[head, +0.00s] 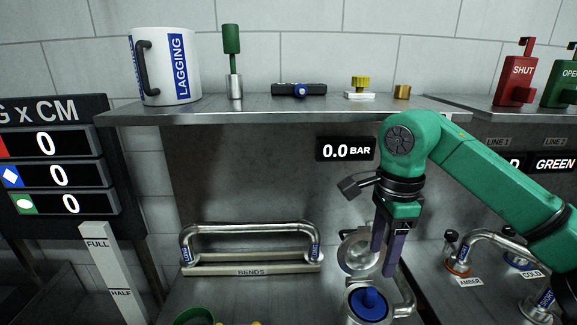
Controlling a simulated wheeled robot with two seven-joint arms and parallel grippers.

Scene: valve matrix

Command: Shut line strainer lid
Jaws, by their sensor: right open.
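The line strainer (352,316) stands on the steel worktop at the bottom, right of centre, with a blue part in its round mouth. Its round metal lid (352,254) stands raised behind the mouth, so the strainer is open. My right gripper (384,264) points down with its fingers apart and empty. In the picture it overlaps the lid's right side; I cannot tell whether it touches the lid. The fingers hide part of the lid's right edge. My left gripper is not in view.
Worktop between rack and strainer is clear.

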